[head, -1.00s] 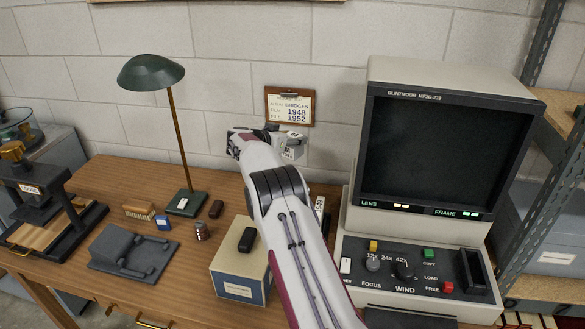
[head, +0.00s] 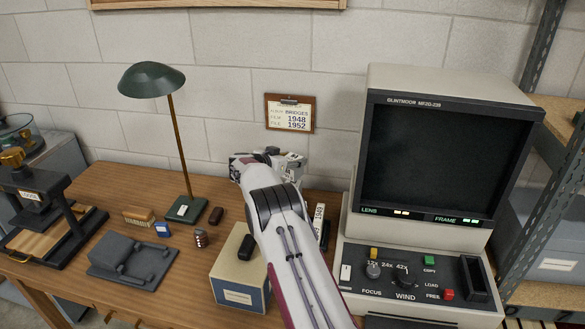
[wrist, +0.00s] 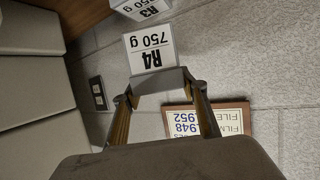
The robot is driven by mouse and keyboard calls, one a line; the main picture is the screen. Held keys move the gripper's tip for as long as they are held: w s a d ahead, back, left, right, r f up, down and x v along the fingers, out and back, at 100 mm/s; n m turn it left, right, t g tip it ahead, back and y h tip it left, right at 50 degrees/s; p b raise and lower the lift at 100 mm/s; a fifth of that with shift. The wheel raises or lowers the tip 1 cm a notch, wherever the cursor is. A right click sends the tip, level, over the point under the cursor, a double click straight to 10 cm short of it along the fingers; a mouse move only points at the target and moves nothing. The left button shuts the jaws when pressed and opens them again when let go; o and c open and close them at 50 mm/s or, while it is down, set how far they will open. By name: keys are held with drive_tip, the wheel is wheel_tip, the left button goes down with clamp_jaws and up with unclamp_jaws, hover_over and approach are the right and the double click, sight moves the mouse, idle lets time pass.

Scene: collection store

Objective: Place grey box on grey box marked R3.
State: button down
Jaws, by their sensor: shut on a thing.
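A small grey box with a white label reading R4 750 g (wrist: 150,52) is between the fingertips of my gripper (wrist: 162,88), which is shut on it. In the head view, my gripper (head: 262,160) is near the wall at the back of the desk, left of the screen unit. I cannot tell whether the two touch. My arm hides much of this area in the head view.
The film reader (head: 440,170) stands close on the right. A clipboard (head: 289,113) hangs on the wall just above. A green lamp (head: 175,120) stands to the left. A cream box (head: 235,275) with a dark object on it stands in front, beside my arm.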

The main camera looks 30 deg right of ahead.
drive_tip(key=shift+f, duration=1.55)
drive_tip(key=shift+f, duration=0.1)
drive_tip(key=c, duration=1.2)
unclamp_jaws()
drive_tip(key=shift+f, duration=0.15)
drive_tip(key=shift+a+r, duration=0.1)
drive_tip(key=shift+r, duration=0.1)
drive_tip(key=shift+a, duration=0.15)
drive_tip(key=shift+v, duration=5.8)
drive_tip(key=shift+s, duration=0.1)
